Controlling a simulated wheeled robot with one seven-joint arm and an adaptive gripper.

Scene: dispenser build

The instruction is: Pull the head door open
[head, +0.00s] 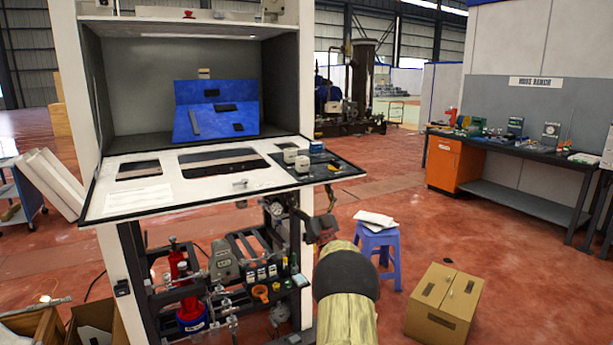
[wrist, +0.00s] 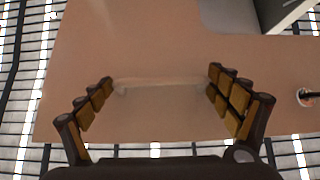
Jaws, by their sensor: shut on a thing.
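The head door (head: 135,200) is a white panel with dark cutouts. It stands out from the dispenser's open upper compartment in the head view, tilted and close to flat. In the wrist view a plain tan panel (wrist: 150,50), seen from below, fills the middle, with a pale bar handle (wrist: 165,83) across it. My gripper (wrist: 162,79) has its fingers at the two ends of this handle and is shut on it. In the head view my arm rises from the bottom centre, and the hold on the handle cannot be made out.
The dispenser's lower bay holds a red pump (head: 179,265) and pipework. A blue stool (head: 378,242) and a cardboard box (head: 445,302) stand right of my arm. A workbench (head: 520,155) is at the far right.

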